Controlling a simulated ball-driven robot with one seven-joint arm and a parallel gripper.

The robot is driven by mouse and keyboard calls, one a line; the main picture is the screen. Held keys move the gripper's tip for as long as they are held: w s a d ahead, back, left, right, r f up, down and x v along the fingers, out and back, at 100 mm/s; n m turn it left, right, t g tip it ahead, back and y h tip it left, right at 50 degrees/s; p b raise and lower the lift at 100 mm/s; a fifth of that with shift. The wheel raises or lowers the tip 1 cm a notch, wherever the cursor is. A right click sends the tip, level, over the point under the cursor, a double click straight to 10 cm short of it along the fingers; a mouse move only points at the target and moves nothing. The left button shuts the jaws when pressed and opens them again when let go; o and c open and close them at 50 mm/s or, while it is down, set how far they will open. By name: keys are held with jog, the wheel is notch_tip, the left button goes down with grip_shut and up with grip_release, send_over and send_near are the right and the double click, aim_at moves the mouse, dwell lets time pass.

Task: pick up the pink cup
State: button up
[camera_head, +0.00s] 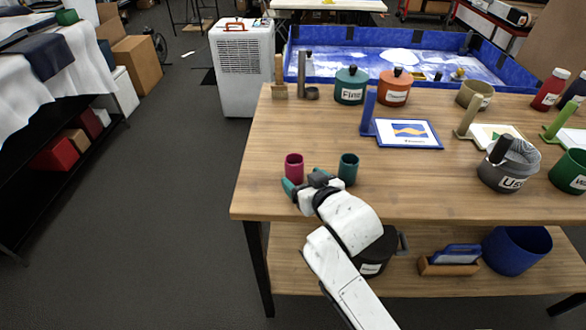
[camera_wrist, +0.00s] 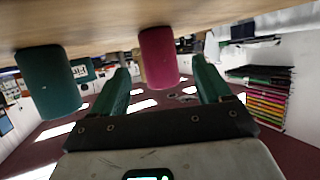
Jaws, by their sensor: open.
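The pink cup (camera_head: 294,167) stands upright near the left front corner of the wooden table (camera_head: 300,125). My gripper (camera_head: 308,184) is open at the table's front edge, just in front of the pink cup. The gripper's fingers (camera_wrist: 163,82) show on either side of the cup, and no contact is clear. A teal cup (camera_head: 348,168) stands to the right of the pink one and also shows in the wrist view (camera_wrist: 49,82).
Lidded pots, a teal one (camera_head: 351,86) and an orange one (camera_head: 395,88), stand at the table's back. A framed picture (camera_head: 408,133) and a grey pot (camera_head: 508,166) are to the right. A lower shelf (camera_head: 400,284) holds a blue bowl (camera_head: 517,250).

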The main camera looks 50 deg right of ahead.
aim_at(298, 175)
jog(key=shift+f+p+x, duration=0.15)
jog(key=shift+p+x, duration=0.1)
jog(key=shift+x, duration=1.25)
jog(key=shift+f+p+x, duration=0.1)
jog(key=shift+p+x, duration=0.1)
jog(key=shift+x, duration=1.35)
jog(key=shift+s, duration=0.15)
jog(key=shift+c, duration=0.4)
jog(key=c, duration=0.9)
jog(key=shift+c, duration=0.3)
jog(key=shift+r, duration=0.15)
